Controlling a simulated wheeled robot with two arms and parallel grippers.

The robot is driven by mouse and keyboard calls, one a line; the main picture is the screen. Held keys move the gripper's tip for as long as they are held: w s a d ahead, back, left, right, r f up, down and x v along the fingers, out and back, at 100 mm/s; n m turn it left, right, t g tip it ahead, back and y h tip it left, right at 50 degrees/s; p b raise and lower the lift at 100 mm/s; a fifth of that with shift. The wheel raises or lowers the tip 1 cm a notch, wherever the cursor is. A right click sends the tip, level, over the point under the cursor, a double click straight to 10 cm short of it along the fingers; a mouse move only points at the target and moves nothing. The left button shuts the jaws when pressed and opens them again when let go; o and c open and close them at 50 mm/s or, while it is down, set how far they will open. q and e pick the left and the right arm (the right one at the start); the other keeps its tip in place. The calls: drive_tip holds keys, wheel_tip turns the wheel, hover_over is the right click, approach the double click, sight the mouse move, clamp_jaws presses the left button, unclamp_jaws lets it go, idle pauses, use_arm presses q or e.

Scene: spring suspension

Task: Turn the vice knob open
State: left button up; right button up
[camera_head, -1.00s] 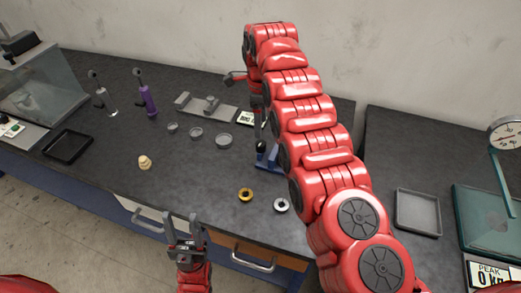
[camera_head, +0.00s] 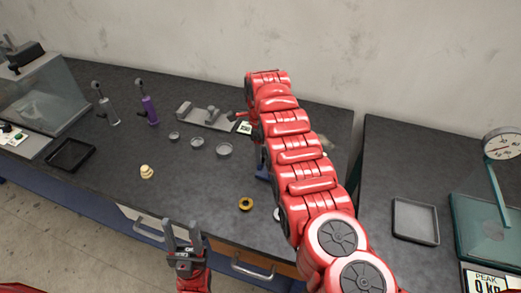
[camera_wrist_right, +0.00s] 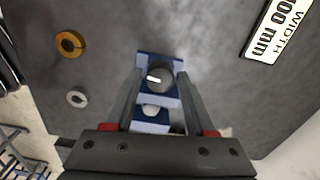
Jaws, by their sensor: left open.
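The blue vice (camera_head: 262,172) stands on the dark bench and is mostly hidden behind my right arm in the head view. In the right wrist view the blue vice (camera_wrist_right: 150,58) shows from above, with a round dark grey knob (camera_wrist_right: 162,77) and a short white bar on it. My right gripper (camera_wrist_right: 160,80) is open, with one finger on each side of the vice and knob. I cannot tell whether the fingers touch. My left gripper (camera_head: 183,232) is open and empty at the bench's front edge, away from the vice.
A gold ring (camera_head: 246,204) and a silver ring (camera_wrist_right: 76,98) lie near the vice. Grey cups (camera_head: 197,142), a measuring device (camera_head: 207,118) and a purple-handled tool (camera_head: 149,110) stand farther left. A width display (camera_wrist_right: 281,30) is close by. A grey tray (camera_head: 416,221) sits right.

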clamp_jaws()
drive_tip(key=n+b, duration=0.3)
drive_tip(key=shift+f+n+b, duration=0.25)
drive_tip(key=shift+n+b, duration=0.15)
drive_tip(key=n+b, duration=0.4)
drive_tip(key=n, duration=0.1)
drive_tip(key=shift+r+n, duration=0.1)
drive_tip(key=shift+n, duration=0.2)
drive_tip(key=n+b, duration=0.2)
drive_tip(key=n, duration=0.2)
drive_tip(key=shift+r+n, duration=0.1)
drive_tip(key=shift+n, duration=0.2)
drive_tip(key=shift+d+n, duration=0.1)
drive_tip(key=shift+n, duration=1.1)
drive_tip(key=shift+r+n, duration=0.1)
drive_tip(key=shift+n, duration=1.4)
